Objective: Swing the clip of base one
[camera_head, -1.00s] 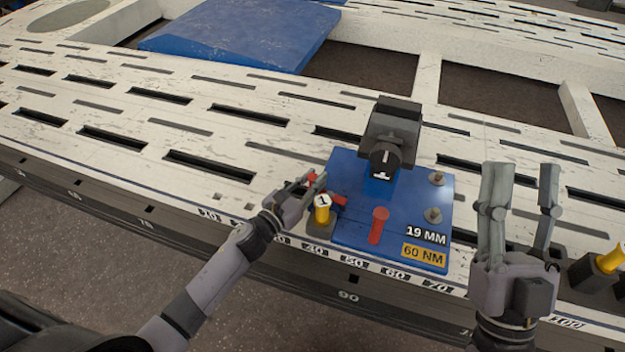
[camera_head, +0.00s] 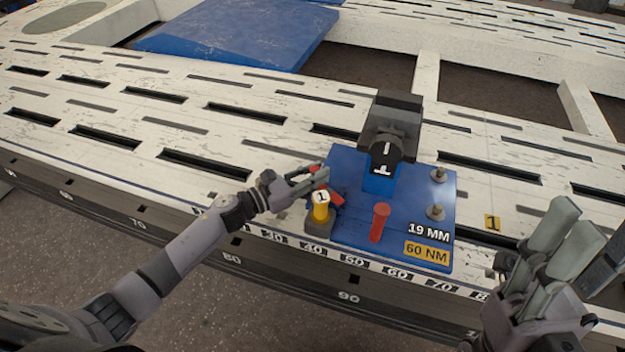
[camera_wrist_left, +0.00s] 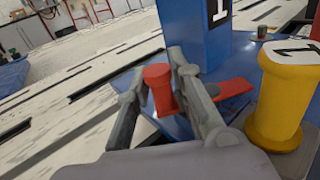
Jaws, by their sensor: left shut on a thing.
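Base one is a blue plate (camera_head: 345,172) with a blue post carrying a black block marked 1 (camera_head: 386,155). Its red clip (camera_head: 335,197) lies at the plate's left edge, behind a yellow peg marked 1 (camera_head: 320,207). My left gripper (camera_head: 315,180) is shut on the clip's red knob. In the left wrist view the knob (camera_wrist_left: 160,88) stands between both fingers, and the clip's flat arm (camera_wrist_left: 232,88) shows to their right. My right gripper (camera_head: 572,228) is at the lower right, away from the base; its fingers overlap in view, so its opening is unclear.
A red pin (camera_head: 379,222) and two metal studs (camera_head: 438,175) stand on the plate. A white slotted bench (camera_head: 240,140) surrounds it. A yellow tag marked 1 (camera_head: 492,222) lies to the right. A blue panel (camera_head: 240,35) lies at the back.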

